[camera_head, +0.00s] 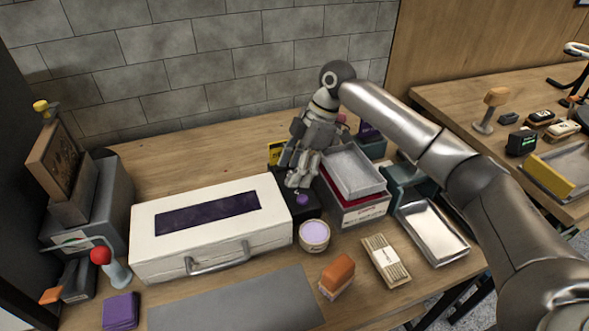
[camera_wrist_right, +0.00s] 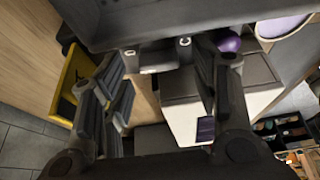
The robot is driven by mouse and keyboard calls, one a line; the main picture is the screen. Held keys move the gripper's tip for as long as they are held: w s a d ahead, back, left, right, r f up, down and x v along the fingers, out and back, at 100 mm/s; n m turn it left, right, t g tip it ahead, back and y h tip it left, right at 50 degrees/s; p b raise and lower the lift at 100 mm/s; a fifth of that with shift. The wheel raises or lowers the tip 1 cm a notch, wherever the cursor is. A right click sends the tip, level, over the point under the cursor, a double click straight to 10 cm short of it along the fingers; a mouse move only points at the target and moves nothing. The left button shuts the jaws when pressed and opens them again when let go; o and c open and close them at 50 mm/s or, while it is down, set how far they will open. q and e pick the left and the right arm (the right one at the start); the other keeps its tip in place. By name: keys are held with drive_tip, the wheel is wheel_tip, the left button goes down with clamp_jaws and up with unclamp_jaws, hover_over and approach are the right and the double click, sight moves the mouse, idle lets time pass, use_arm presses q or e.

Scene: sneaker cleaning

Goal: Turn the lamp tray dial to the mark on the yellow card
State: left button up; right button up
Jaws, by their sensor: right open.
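The dial is a small purple knob (camera_head: 302,199) on a dark box at the right end of the white lamp tray (camera_head: 165,245), which has a dark purple window. My right gripper (camera_head: 300,182) points down just above and behind the knob, its fingers open. In the right wrist view the purple knob (camera_wrist_right: 228,42) shows by one fingertip of the gripper (camera_wrist_right: 178,60); I cannot tell whether they touch. The yellow card (camera_head: 276,152) stands behind the dark box, partly hidden by the gripper. It also shows in the wrist view (camera_wrist_right: 72,85) with a dark mark, not readable. My left gripper is out of view.
A box with a grey tray (camera_head: 352,170) stands close right of the gripper. A round lilac tin (camera_head: 314,235), an orange-topped brush (camera_head: 337,275), a banded bundle (camera_head: 386,260) and a metal tray (camera_head: 432,232) lie in front. A grey mat (camera_head: 240,303) lies before the lamp tray.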

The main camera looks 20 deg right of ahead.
drive_tip(key=shift+a+f, duration=0.2)
drive_tip(key=shift+f, duration=0.3)
drive_tip(key=shift+c, duration=0.2)
drive_tip(key=c, duration=1)
drive_tip(key=shift+r+m+p, duration=0.2)
drive_tip(key=shift+m+p, duration=0.1)
drive_tip(key=shift+p, duration=0.35)
drive_tip(key=m+t+p, duration=0.1)
drive_tip(key=m+p, duration=0.2)
drive_tip(key=p, duration=0.2)
drive_tip(key=m+t+h+p, duration=0.1)
drive_tip(key=m+p, duration=0.2)
drive_tip(key=p, duration=0.2)
drive_tip(key=m+t+p, duration=0.1)
drive_tip(key=m+p, duration=0.2)
drive_tip(key=p, duration=0.2)
drive_tip(key=shift+s+a+r, duration=0.1)
drive_tip(key=shift+s+r, duration=0.05)
drive_tip(key=shift+s, duration=0.1)
drive_tip(key=shift+f+m+t+h+p, duration=0.25)
drive_tip(key=shift+m+t+h+p, duration=0.25)
drive_tip(key=shift+m+p, duration=0.85)
